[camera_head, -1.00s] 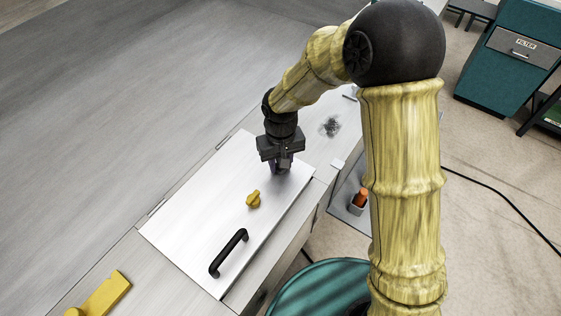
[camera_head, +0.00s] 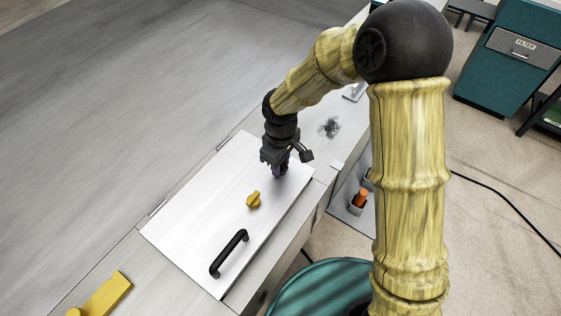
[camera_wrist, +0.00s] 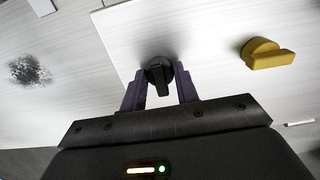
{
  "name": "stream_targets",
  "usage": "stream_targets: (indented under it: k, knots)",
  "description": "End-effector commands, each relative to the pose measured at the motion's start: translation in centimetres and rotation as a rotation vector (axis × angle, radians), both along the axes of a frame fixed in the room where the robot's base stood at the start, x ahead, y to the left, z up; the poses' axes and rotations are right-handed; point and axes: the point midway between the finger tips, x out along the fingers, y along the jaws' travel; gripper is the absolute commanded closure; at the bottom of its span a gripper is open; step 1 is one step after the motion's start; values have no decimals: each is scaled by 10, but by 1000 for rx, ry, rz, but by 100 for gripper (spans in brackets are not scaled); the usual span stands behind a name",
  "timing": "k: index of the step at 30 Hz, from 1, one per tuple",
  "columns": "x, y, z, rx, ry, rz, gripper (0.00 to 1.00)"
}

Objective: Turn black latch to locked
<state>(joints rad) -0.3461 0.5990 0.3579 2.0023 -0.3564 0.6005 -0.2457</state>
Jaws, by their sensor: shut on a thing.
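The black latch (camera_wrist: 159,76) shows in the wrist view as a small round knob with a pointed grip, on the white hatch lid (camera_head: 190,222). My gripper (camera_wrist: 160,88) has one purple finger on each side of the latch and is shut on it. In the head view my gripper (camera_head: 281,170) stands over the far end of the lid and hides the latch. No locked or unlocked marks are legible.
A yellow latch (camera_head: 253,200) is on the same lid and also shows in the wrist view (camera_wrist: 267,54). A black handle (camera_head: 229,253) stands up near the lid's front end. A yellow piece (camera_head: 105,295) lies at lower left. A dark smudge (camera_head: 329,127) marks the deck beyond the lid.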

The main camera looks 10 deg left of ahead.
Motion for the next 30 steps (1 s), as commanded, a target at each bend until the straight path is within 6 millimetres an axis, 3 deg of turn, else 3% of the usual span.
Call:
stream_targets:
  k: [10, 11, 14, 25, 30]
  knots:
    - [1, 2, 1, 4, -5, 6, 92]
    - [1, 2, 1, 4, -5, 6, 68]
    - [1, 2, 1, 4, -4, 6, 48]
    - [1, 1, 3, 1, -3, 4, 48]
    - [1, 1, 20, 4, -6, 3, 48]
